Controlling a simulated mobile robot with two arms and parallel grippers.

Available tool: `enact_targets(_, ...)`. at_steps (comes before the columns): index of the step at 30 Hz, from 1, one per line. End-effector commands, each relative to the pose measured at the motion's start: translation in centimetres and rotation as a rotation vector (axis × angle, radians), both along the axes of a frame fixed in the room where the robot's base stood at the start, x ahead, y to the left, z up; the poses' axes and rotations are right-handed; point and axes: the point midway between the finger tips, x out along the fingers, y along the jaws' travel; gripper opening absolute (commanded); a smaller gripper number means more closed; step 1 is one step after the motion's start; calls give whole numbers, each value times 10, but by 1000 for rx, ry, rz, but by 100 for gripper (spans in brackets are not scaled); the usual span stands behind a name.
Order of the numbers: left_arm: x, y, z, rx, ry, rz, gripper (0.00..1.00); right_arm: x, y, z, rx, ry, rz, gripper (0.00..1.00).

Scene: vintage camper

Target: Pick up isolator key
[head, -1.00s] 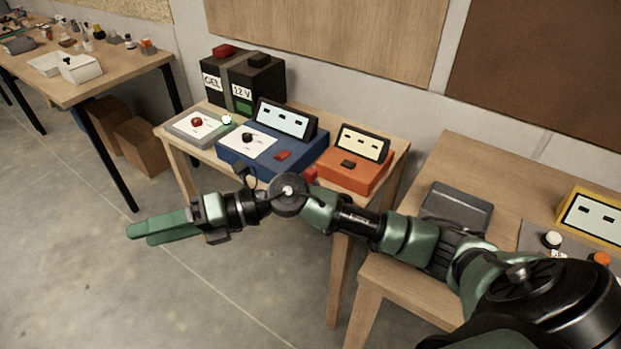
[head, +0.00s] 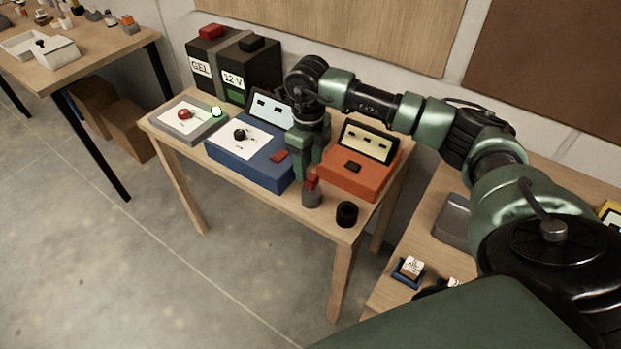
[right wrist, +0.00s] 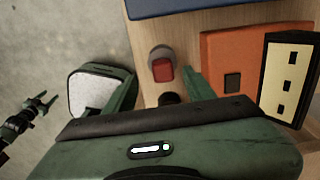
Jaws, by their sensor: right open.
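The item I take for the isolator key, a small grey piece with a red top (head: 312,190), stands near the front edge of the small wooden table (head: 334,226). The red top (right wrist: 163,70) also shows in the right wrist view, between the spread green fingers. My right gripper (head: 301,172) is open and empty, pointing down just behind the key; I cannot tell whether a finger touches it. My left gripper is not seen in the head view. A dark pronged part at the left of the right wrist view may belong to my left arm, but it is too small to read.
A blue box (head: 250,165) is left of the key and an orange box (head: 358,175) right of it, both close. A black round cap (head: 347,214) stands at the right. A grey panel with a red knob (head: 185,114) and battery blocks (head: 236,72) are farther left.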

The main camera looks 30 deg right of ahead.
Motion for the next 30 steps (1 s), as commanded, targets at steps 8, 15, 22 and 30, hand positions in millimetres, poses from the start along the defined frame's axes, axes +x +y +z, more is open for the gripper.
enact_targets(8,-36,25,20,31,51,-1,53,-6,-2,-39,1,5,-1,55)
enact_targets(15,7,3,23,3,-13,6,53,-5,-2,-50,2,0,0,55)
enact_targets(22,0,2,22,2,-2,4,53,-5,-2,-50,2,0,0,21)
enact_targets(30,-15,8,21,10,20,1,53,-5,-2,-49,3,-1,0,0)
